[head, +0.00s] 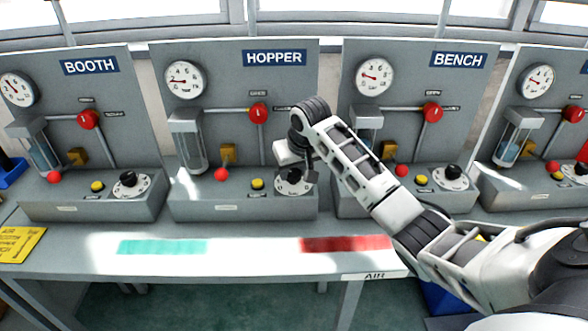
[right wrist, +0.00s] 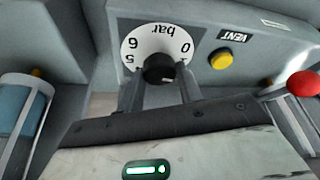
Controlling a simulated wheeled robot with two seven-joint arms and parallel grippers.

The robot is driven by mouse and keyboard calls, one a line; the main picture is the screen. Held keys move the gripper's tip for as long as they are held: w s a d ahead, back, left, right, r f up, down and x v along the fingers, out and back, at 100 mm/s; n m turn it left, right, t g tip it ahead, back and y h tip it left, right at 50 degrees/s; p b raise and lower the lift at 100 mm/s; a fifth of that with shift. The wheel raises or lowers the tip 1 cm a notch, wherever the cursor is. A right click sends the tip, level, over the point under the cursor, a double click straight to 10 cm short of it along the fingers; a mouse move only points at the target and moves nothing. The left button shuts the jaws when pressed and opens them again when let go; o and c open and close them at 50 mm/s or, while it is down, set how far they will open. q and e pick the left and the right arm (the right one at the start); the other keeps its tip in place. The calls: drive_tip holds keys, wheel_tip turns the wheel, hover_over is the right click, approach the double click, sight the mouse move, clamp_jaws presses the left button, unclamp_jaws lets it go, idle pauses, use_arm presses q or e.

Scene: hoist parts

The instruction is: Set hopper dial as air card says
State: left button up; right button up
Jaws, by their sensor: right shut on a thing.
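The hopper panel (head: 235,110) stands second from the left in the head view. In the right wrist view the white dial (right wrist: 143,42) appears upside down, with 0, 5, 6 and "bar" readable. My right gripper (right wrist: 160,84) is shut on its black knob (right wrist: 158,66). The knob's pointer setting cannot be read. The hopper gauge (head: 184,80) has its needle toward the left. A yellow card (head: 18,243) lies at the left end of the table; its text is too small to read. My left gripper is not in view.
Booth (head: 88,66) and bench (head: 458,60) panels flank the hopper, with another panel at far right. A yellow vent button (right wrist: 221,58) and a red ball (right wrist: 303,83) are near the dial. The table front (head: 250,262) is clear, with green and red strips.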

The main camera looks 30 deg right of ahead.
drive_tip(key=shift+r, duration=0.1)
idle(0.4)
drive_tip(key=o, duration=1)
drive_tip(key=v, duration=1.6)
